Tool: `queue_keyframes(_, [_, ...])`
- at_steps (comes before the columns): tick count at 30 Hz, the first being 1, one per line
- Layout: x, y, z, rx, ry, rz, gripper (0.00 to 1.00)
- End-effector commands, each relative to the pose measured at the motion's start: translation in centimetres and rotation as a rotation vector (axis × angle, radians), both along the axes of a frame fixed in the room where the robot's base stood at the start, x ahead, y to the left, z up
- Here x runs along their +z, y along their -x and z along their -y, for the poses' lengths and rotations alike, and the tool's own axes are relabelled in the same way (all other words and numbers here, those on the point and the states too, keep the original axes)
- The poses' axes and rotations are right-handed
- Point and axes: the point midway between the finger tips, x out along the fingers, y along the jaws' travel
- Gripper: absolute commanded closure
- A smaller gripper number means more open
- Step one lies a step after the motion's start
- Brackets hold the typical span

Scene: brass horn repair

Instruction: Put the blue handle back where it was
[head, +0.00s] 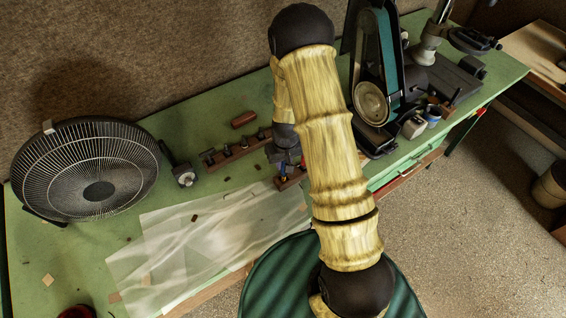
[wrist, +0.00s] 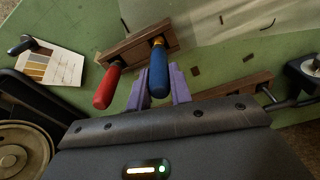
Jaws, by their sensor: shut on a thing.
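The blue handle (wrist: 159,75) is between the purple fingers of my gripper (wrist: 160,88), which is shut on it. Its brass-coloured end (wrist: 158,42) points at a short wooden rack (wrist: 135,44); I cannot tell whether it is seated in the rack or just above it. A red handle (wrist: 106,88) stands at the same rack, to the left of the blue one. In the head view, the blue handle (head: 283,169) shows small below my wrist, over the short rack (head: 291,181). My arm hides part of this area.
A longer wooden rack (head: 236,151) with dark tools is close by on the green bench (head: 222,182). A translucent sheet (head: 205,235) lies in front. A fan (head: 88,170) stands left; a belt sander (head: 372,90) stands right, near my arm.

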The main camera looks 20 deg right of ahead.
Motion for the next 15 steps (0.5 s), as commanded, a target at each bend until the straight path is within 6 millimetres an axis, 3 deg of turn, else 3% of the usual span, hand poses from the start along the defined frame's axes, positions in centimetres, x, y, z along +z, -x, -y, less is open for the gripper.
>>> queue_keyframes(4, [-1.1,0.0,-0.1,0.0,-0.001,-0.001,1.0])
queue_keyframes(14, [-1.5,0.0,-0.3,0.005,-0.001,0.001,1.0])
queue_keyframes(15, [-1.5,0.0,-0.3,0.005,-0.001,0.001,0.77])
